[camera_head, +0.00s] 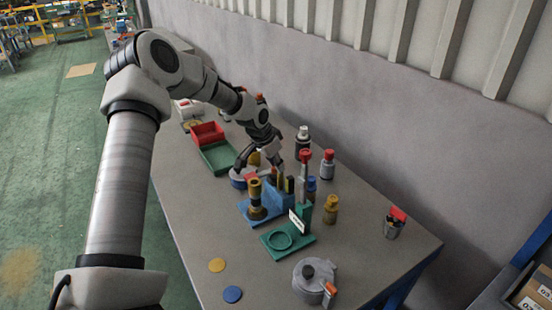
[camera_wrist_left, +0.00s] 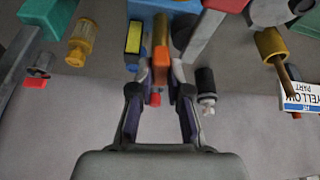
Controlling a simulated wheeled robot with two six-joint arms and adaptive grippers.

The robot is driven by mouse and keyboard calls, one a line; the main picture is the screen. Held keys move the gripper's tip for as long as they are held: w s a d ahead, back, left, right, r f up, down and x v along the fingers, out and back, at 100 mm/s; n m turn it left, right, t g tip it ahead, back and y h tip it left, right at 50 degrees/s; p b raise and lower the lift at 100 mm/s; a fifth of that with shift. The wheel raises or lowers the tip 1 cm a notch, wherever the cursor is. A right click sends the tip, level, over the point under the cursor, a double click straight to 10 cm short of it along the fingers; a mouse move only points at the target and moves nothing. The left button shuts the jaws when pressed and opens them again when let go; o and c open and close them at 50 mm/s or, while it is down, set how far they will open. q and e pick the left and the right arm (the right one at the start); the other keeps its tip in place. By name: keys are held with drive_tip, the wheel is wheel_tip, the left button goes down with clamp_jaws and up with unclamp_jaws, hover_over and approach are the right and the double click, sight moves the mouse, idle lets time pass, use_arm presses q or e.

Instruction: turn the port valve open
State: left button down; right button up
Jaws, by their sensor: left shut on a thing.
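My left gripper (camera_head: 268,163) reaches down over the bench at the blue rack (camera_head: 247,212). In the left wrist view the fingers (camera_wrist_left: 157,73) are closed in on an upright orange-and-brass piece (camera_wrist_left: 160,46), which stands beside a yellow-and-black block (camera_wrist_left: 134,37). The fingers hide part of it in the head view. A round grey body with an orange tab (camera_head: 308,272), valve-like, sits at the bench's near edge. Another round grey piece with a red tab (camera_head: 238,181) sits left of the rack. I cannot tell which is the port valve. My right gripper is not in view.
A green stand with a ring (camera_head: 269,240) is in front of the rack. Several bottles stand behind, including a yellow one (camera_head: 331,208) and a black one (camera_head: 303,138). Red (camera_head: 207,133) and green trays (camera_head: 218,158) lie left. The bench's right part is mostly clear.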

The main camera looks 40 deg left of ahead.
use_arm(q)
drive_tip(key=shift+d+r+n+y+p, duration=0.15)
drive_tip(key=shift+r+n+y+p, duration=0.15)
drive_tip(key=shift+n+p, duration=0.9)
drive_tip(key=shift+p, duration=0.25)
drive_tip(key=shift+d+f+n+y, duration=0.1)
drive_tip(key=shift+f+n+y, duration=0.1)
drive_tip(key=shift+n+y, duration=0.2)
drive_tip(key=shift+w+f+n, duration=0.1)
drive_tip(key=shift+f+n, duration=0.1)
drive_tip(key=shift+n, duration=0.3)
drive_tip(key=shift+w+d+r+n+g+y+b, duration=0.2)
drive_tip(key=shift+n+y+b, duration=0.25)
drive_tip(key=shift+n+b, duration=1.1)
drive_tip(key=shift+s+d+f+n+g+y+b, duration=0.15)
drive_tip(key=shift+n+g+y+b, duration=0.5)
drive_tip(key=shift+b, duration=1.45)
drive_tip(key=shift+w+d+r+n+t+y+b, duration=0.15)
drive_tip(key=shift+n+y+b, duration=0.15)
drive_tip(key=shift+n+b, duration=1.35)
drive_tip(key=shift+a+f+m, duration=0.1)
drive_tip(key=shift+m, duration=0.15)
drive_tip(key=c, duration=1.1)
unclamp_jaws()
